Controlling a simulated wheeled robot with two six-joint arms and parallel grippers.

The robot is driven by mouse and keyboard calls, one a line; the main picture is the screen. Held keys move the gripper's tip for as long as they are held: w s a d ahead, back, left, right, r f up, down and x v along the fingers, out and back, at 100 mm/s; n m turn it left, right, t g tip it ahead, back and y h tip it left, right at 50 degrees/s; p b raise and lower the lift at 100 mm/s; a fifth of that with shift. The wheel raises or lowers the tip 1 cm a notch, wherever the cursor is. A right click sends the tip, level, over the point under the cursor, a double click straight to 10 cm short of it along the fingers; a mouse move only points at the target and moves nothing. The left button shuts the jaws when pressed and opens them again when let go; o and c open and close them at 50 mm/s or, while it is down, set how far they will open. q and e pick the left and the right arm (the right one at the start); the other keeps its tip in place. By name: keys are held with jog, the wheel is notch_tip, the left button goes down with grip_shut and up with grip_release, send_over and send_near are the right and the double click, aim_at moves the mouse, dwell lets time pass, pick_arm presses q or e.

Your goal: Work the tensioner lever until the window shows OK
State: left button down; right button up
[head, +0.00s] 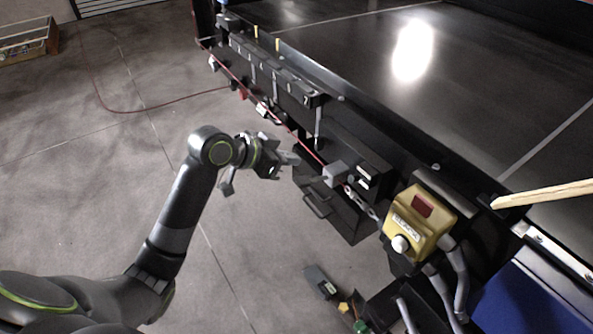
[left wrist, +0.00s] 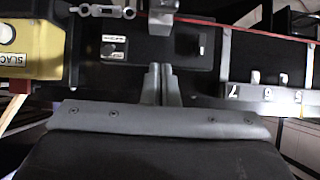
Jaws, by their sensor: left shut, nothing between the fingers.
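The yellow box (head: 418,218) stands at the conveyor's side, with a dark red panel (head: 422,205), a white window strip and a white knob (head: 400,244). In the left wrist view the strip (left wrist: 12,59) is cut off by the edge; its visible letters read like SLACK. A red cord (head: 300,148) runs to a grey block (head: 335,173) and a metal turnbuckle (head: 355,195). I cannot single out the tensioner lever with certainty. My left gripper (head: 291,159) is shut and empty, left of the grey block; its fingers (left wrist: 161,76) appear below a black box (left wrist: 150,45). My right gripper is out of view.
A black open bin (head: 335,210) hangs below the grey block. Loose parts (head: 322,283) lie on the floor near the bottom. A wooden stick (head: 540,194) crosses the conveyor edge.

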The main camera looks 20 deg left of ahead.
aim_at(297, 180)
pick_arm(q)
jog(key=p+x, duration=0.1)
jog(key=x, duration=0.3)
jog(key=shift+w+d, duration=0.1)
jog(key=shift+d, duration=0.05)
jog(key=f, duration=0.1)
jog(key=f+p, duration=0.1)
jog(key=s+a+f, duration=0.1)
jog(key=shift+s+f+p, duration=0.1)
jog(key=shift+f+p, duration=0.15)
jog(key=shift+p, duration=0.05)
jog(key=shift+f, duration=0.15)
